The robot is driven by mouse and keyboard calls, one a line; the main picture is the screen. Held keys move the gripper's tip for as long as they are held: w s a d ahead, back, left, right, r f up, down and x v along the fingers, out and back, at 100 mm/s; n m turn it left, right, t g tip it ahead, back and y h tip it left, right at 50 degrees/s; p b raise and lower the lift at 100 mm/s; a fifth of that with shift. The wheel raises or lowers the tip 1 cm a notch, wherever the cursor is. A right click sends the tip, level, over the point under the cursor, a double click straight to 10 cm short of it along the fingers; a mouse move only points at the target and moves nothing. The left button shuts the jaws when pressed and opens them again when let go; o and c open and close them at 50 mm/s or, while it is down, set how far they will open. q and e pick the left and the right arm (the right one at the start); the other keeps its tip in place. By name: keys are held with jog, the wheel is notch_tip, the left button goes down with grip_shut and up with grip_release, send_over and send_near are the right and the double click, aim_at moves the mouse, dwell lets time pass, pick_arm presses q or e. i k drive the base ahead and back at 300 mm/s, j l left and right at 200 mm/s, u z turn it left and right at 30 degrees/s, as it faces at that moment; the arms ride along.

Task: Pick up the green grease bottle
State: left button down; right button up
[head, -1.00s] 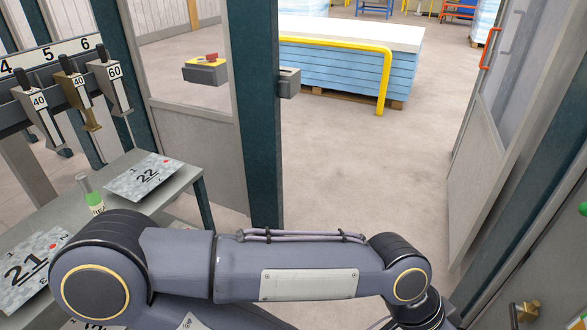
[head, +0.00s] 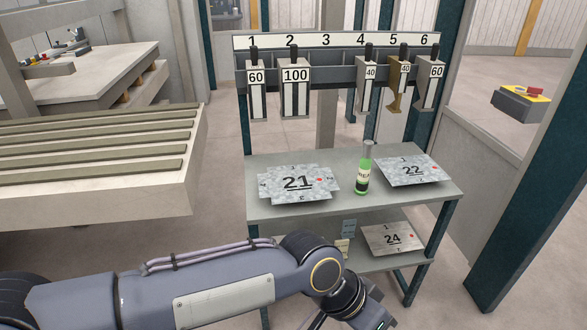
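The green grease bottle (head: 362,178) stands upright on the top shelf of a grey metal table (head: 290,210), between the sheet stacks marked 21 and 22. It has a grey top and a pale label with partly readable letters. My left arm comes in from the left along the bottom, and its wrist bends down to the lower edge, in front of the table and apart from the bottle. The fingers of my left gripper are cut off below the picture. My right gripper is not in view.
Sheet stack 21 (head: 296,183) lies left of the bottle, stack 22 (head: 408,170) right of it. Stack 24 (head: 392,239) lies on the lower shelf. A numbered rack (head: 325,75) with hanging tools stands behind. A dark post (head: 530,200) rises at right.

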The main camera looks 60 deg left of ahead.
aim_at(361, 185)
jog(key=u, duration=1.6)
jog(key=i+j+u, duration=0.1)
jog(key=i+j, duration=0.55)
jog(key=j, duration=0.15)
jog(key=i+j+u, duration=0.1)
jog(key=i+j, duration=0.6)
jog(key=j, duration=0.1)
